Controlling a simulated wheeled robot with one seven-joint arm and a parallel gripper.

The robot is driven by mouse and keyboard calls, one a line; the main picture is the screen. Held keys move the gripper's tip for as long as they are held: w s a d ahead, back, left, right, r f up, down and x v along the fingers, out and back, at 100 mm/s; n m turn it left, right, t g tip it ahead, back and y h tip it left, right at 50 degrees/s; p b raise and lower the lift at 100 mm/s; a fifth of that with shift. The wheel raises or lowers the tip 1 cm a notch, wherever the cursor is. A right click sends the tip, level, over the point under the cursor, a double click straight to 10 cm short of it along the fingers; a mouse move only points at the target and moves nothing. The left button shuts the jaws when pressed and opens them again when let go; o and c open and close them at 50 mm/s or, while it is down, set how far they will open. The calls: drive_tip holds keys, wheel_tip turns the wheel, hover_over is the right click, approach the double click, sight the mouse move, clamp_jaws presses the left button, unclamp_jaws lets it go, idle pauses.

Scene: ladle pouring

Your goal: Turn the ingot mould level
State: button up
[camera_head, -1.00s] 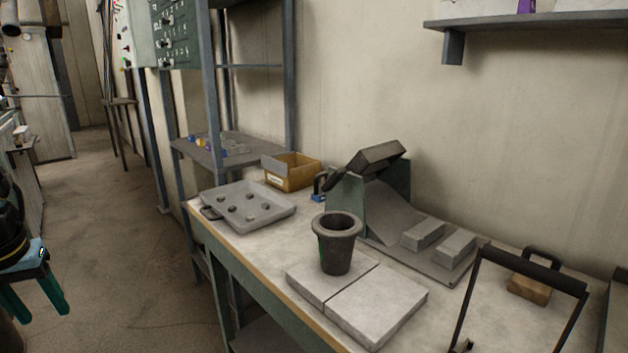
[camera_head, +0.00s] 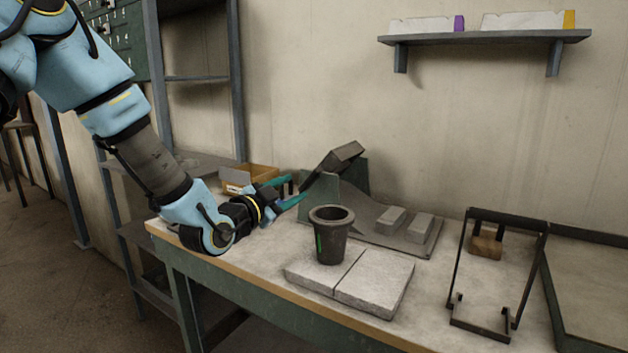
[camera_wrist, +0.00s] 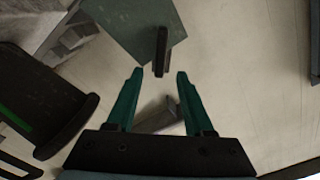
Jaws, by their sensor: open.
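The ingot mould (camera_head: 341,156) is a dark block tilted up at the top of a green stand (camera_head: 350,176), its right end high. A dark handle bar slopes down from it to the left. My gripper (camera_head: 298,188) has teal fingers and reaches in from the left, at the low end of this handle. In the wrist view my gripper (camera_wrist: 154,74) is open. The dark handle bar (camera_wrist: 161,50) stands just ahead of the gap between the fingertips, apart from both. The stand's green side plate (camera_wrist: 120,22) lies behind it. The mould's body is not clear in that view.
A dark crucible (camera_head: 331,242) with a green mark stands upright on pale slabs (camera_head: 375,283), close to my gripper. A ramp with two grey blocks (camera_head: 405,222) lies right of the stand. A black frame (camera_head: 512,285) stands at right. A cardboard box (camera_head: 262,178) is behind my arm.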

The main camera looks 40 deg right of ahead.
sight(309, 180)
drive_tip(key=p+x, duration=0.2)
drive_tip(key=x, duration=0.7)
drive_tip(key=shift+w+d, duration=0.1)
clamp_jaws()
idle(1.2)
